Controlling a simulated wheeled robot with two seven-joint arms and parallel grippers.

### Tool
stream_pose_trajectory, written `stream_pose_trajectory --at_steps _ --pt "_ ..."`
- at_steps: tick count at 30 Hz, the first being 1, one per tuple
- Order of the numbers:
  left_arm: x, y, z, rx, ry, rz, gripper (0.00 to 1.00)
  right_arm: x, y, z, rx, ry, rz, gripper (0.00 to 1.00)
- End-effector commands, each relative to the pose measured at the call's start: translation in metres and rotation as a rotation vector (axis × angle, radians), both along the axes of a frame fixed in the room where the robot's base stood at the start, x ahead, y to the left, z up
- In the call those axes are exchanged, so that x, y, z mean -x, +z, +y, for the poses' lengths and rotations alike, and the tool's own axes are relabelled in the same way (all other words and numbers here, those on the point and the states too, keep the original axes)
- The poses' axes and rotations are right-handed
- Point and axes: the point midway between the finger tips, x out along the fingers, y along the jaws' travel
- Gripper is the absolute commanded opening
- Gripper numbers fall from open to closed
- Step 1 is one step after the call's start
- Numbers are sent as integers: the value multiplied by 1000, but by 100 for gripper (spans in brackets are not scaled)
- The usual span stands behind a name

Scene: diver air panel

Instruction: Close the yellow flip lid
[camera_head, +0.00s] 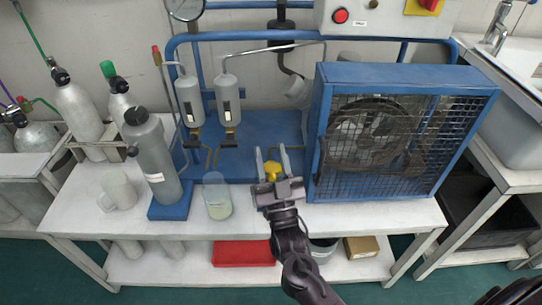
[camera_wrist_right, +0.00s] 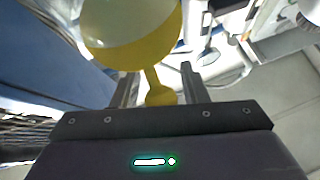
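The yellow flip lid (camera_head: 272,169) shows in the head view at the front of the blue compressor base, left of the fan cage, partly hidden by my right gripper. In the right wrist view a round yellow-rimmed lid (camera_wrist_right: 135,45) with a pale centre fills the upper middle. A narrow yellow stem runs down from it to a yellow tab (camera_wrist_right: 161,95) between my fingers. My right gripper (camera_head: 271,160) is open, its fingers on either side of the yellow part. In the wrist view the fingers (camera_wrist_right: 158,88) stand apart with the tab between them.
The fan cage (camera_head: 378,150) stands close on the right. A clear beaker (camera_head: 217,197) and a grey bottle (camera_head: 155,160) on a blue pad stand to the left, with a mug (camera_head: 118,190) beyond. Blue pipes rise behind. The white bench front (camera_head: 350,215) is clear.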

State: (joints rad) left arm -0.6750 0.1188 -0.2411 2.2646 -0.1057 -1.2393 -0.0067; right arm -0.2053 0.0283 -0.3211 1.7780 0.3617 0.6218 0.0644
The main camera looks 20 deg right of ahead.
Motion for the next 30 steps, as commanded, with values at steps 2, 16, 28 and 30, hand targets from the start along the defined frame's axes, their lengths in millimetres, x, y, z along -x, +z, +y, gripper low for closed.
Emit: stream_pose_trajectory --at_steps 2,16,28,30 --pt "0 0 0 0 0 0 31 3 -2 0 0 0 1 40" --pt "0 0 0 -1 1 2 31 58 -42 4 0 0 3 40" --pt "0 0 1 -2 1 -1 31 64 -46 4 1 -1 0 35" --pt "-5 1 0 5 1 -23 31 65 -48 4 13 -10 -1 26"
